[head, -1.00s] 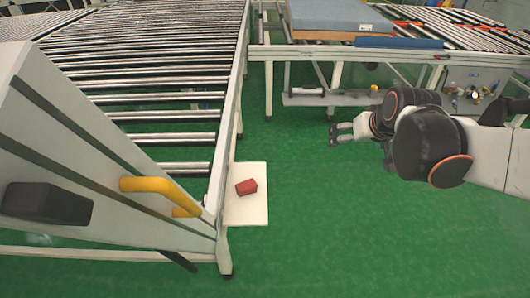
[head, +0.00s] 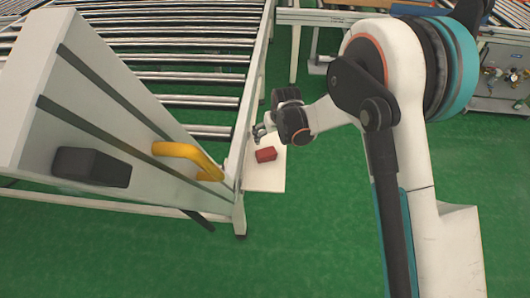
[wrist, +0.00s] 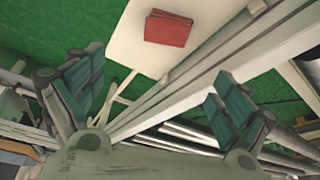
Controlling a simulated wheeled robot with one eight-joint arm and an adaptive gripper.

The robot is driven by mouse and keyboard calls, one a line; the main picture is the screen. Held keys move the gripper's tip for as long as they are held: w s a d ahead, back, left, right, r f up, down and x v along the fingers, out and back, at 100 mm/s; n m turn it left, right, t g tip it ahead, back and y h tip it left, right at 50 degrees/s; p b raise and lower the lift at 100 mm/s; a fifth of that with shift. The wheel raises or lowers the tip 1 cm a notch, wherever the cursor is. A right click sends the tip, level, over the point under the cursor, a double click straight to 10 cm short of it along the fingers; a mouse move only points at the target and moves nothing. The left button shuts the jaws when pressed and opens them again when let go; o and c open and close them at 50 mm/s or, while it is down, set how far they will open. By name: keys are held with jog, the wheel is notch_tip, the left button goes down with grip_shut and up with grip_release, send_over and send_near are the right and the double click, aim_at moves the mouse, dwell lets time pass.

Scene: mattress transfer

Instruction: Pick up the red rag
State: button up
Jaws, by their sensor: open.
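The red rag (head: 266,154) is a small folded red block lying on a white board (head: 264,181) beside the conveyor frame. In the wrist view the rag (wrist: 168,28) is near the top centre on the white board (wrist: 122,42), beyond the fingertips. My gripper (head: 259,131) is just behind and left of the rag in the head view, partly hidden by my wrist. In the wrist view my gripper (wrist: 150,92) has its two teal-padded fingers spread wide with nothing between them. It is apart from the rag.
A roller conveyor (head: 180,78) with a white frame leg runs close along the left of the board. A grey-white panel with a yellow handle (head: 188,155) stands at the left front. Green floor (head: 300,245) is clear in front and right of the board.

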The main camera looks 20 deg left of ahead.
jog(key=b, duration=0.2)
send_over(266, 151)
jog(key=s+d, duration=0.1)
jog(key=s, duration=0.1)
jog(key=f, duration=0.8)
jog(key=shift+s+d+f, duration=0.1)
jog(key=shift+d+f, duration=0.1)
jog(key=shift+b+x, duration=1.6)
jog(key=shift+x, duration=1.5)
jog(key=shift+s+d, duration=0.1)
jog(key=shift+s, duration=0.1)
jog(key=c, duration=1.2)
jog(key=shift+r, duration=0.15)
notch_tip(266, 151, up, 20)
jog(key=p, duration=0.6)
